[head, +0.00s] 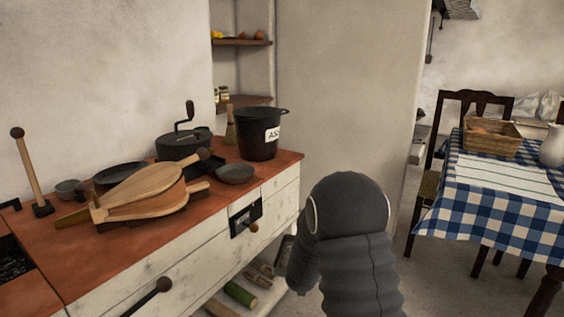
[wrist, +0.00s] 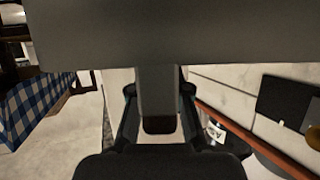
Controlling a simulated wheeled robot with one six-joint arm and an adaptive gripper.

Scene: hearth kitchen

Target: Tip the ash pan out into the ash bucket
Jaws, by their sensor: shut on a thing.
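The black ash bucket (head: 257,138), with a white label, stands upright at the far right end of the red counter top. Its label side also shows low right in the wrist view (wrist: 216,132). My gripper (wrist: 159,108) is shut on the grey handle of the ash pan (wrist: 150,42), whose broad grey face fills the top of the wrist view. The pan's inside, any ash and its exact tilt are hidden. In the head view my dark arm covers the gripper and pan. The pan appears apart from the bucket.
Bellows (head: 140,192), a small bowl (head: 235,173) and a black pot with a crank (head: 184,143) crowd the counter left of the bucket. A table with a checked cloth (head: 490,215) and a chair (head: 440,150) stand right. Open floor lies between.

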